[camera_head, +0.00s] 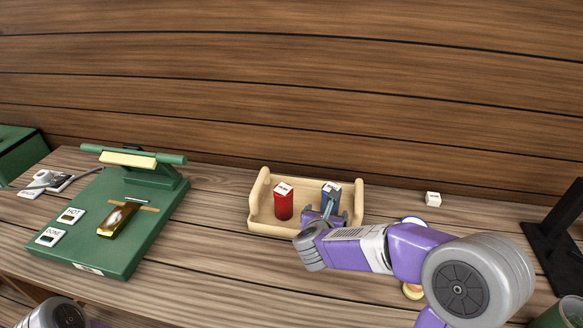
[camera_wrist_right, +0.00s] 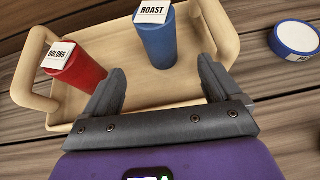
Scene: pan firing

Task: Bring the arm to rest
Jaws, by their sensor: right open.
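My right gripper (camera_head: 325,212) reaches in from the right over the front of the wooden tray (camera_head: 258,190). In the right wrist view it (camera_wrist_right: 160,85) is open, with nothing between its fingers. A blue canister (camera_wrist_right: 157,45) labelled ROAST stands upright in the tray just beyond the fingertips; in the head view the blue canister (camera_head: 331,187) is partly hidden by the gripper. A red canister (camera_head: 283,207) stands to its left in the tray, labelled OOLONG in the right wrist view (camera_wrist_right: 75,75). My left gripper is out of view; only part of that arm shows at bottom left.
A green board (camera_head: 115,255) with a raised green bar (camera_head: 170,177) and a gold-coloured piece (camera_head: 117,219) lies at left. A blue-rimmed round tin (camera_wrist_right: 296,38) lies right of the tray. A black stand (camera_head: 555,230) is at far right.

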